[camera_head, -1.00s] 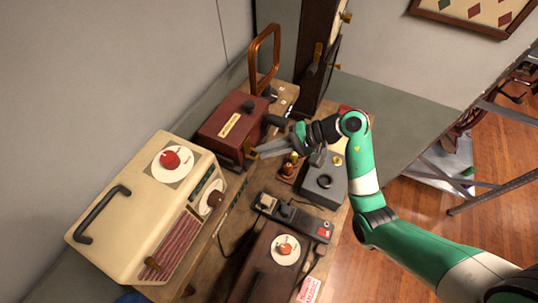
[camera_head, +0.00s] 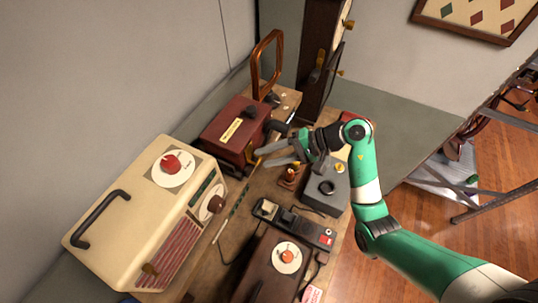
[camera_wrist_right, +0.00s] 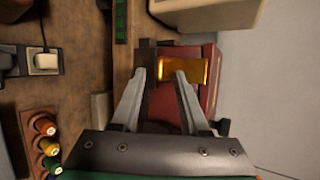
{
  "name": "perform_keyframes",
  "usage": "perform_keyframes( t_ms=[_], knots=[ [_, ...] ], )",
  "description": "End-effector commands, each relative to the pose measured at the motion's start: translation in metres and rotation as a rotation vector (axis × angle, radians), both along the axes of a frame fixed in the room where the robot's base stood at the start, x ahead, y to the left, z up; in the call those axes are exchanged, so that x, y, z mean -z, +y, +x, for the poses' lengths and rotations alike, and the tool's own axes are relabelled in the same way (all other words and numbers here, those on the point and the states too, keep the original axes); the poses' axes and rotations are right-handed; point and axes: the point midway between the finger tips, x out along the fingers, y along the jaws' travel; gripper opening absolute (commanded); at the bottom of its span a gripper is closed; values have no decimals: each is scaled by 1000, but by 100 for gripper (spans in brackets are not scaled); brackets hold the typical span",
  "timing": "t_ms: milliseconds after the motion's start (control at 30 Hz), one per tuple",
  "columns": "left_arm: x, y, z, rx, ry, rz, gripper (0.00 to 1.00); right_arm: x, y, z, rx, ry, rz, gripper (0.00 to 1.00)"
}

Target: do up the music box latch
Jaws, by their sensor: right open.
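The music box appears to be the dark red box (camera_head: 222,137) with a brass label on its lid, at the back of the bench; it also shows in the right wrist view (camera_wrist_right: 208,52). A small brass piece (camera_head: 250,152), likely the latch, is on its right-hand side. My right gripper (camera_head: 264,157) is open and empty, its fingertips close to that side. In the right wrist view my gripper (camera_wrist_right: 162,76) spans a dark upright strip and part of a shiny brass plate (camera_wrist_right: 186,69). Contact cannot be told. My left gripper is not in view.
A cream radio (camera_head: 135,215) stands in front left. A grey box (camera_head: 326,188), small coloured pegs (camera_head: 290,174) and a power strip (camera_head: 295,226) crowd the bench right of the red box. A wooden frame (camera_head: 265,62) and a tall clock case (camera_head: 318,60) stand behind.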

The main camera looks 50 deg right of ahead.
Motion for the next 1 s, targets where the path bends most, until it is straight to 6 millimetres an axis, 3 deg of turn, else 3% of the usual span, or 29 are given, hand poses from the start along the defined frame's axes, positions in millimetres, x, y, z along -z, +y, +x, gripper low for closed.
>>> perform_keyframes(
  t_ms=[167,400,600,1000],
  knots=[
    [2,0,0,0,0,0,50,-10,-13,-12,5,-4,-1,44],
    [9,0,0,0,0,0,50,-37,-46,-51,5,-3,-4,44],
    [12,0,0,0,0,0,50,-53,-62,-72,3,-1,-1,44],
    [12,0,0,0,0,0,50,-56,-65,-77,0,1,-1,44]
  ],
)
